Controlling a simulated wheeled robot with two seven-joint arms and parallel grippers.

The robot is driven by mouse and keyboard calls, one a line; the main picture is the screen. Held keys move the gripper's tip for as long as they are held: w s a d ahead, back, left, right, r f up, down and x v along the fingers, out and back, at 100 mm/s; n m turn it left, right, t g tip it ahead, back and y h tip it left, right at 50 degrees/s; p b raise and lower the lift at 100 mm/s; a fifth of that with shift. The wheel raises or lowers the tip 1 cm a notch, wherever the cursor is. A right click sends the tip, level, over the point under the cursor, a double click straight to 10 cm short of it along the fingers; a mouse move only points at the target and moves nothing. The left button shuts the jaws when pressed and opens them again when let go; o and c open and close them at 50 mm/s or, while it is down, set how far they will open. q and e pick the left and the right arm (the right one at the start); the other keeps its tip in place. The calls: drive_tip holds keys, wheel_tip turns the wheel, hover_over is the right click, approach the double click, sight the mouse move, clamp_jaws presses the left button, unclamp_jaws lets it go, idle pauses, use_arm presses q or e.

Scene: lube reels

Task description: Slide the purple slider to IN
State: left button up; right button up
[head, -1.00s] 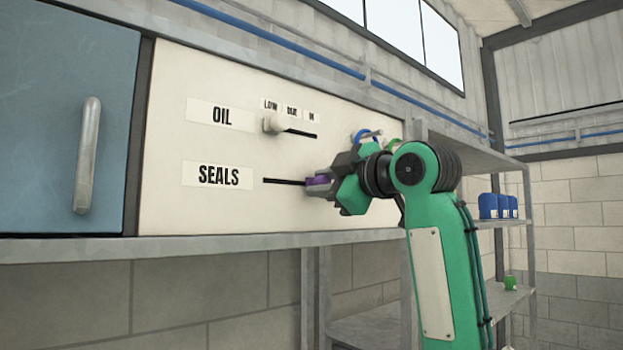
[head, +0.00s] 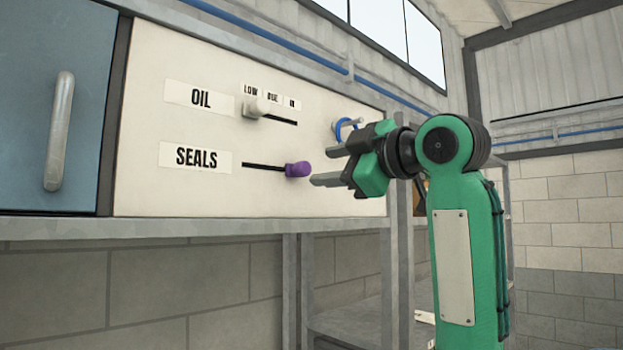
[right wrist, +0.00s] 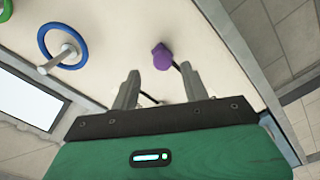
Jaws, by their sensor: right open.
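The purple slider (head: 298,169) is a knob at the right end of the black slot beside the SEALS label (head: 196,157) on the cream panel (head: 145,100). It also shows in the right wrist view (right wrist: 162,57), beyond my fingertips. My right gripper (head: 322,165) is open and empty, just right of the knob and apart from it; its fingers point left toward the panel. The right wrist view shows the two spread fingers (right wrist: 163,86) with nothing between them. Position labels over the SEALS slot are not visible. My left gripper is not in view.
A white knob (head: 258,107) sits near the left end of the OIL slot, under small labels. A blue ring (head: 341,128) hangs on a peg behind my gripper; a green ring (right wrist: 6,8) shows in the wrist view. A blue door (head: 50,100) with a handle is left.

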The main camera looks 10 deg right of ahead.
drive_tip(key=b+v, duration=0.2)
drive_tip(key=v, duration=0.5)
drive_tip(key=shift+s+d, duration=0.2)
drive_tip(key=shift+s, duration=0.05)
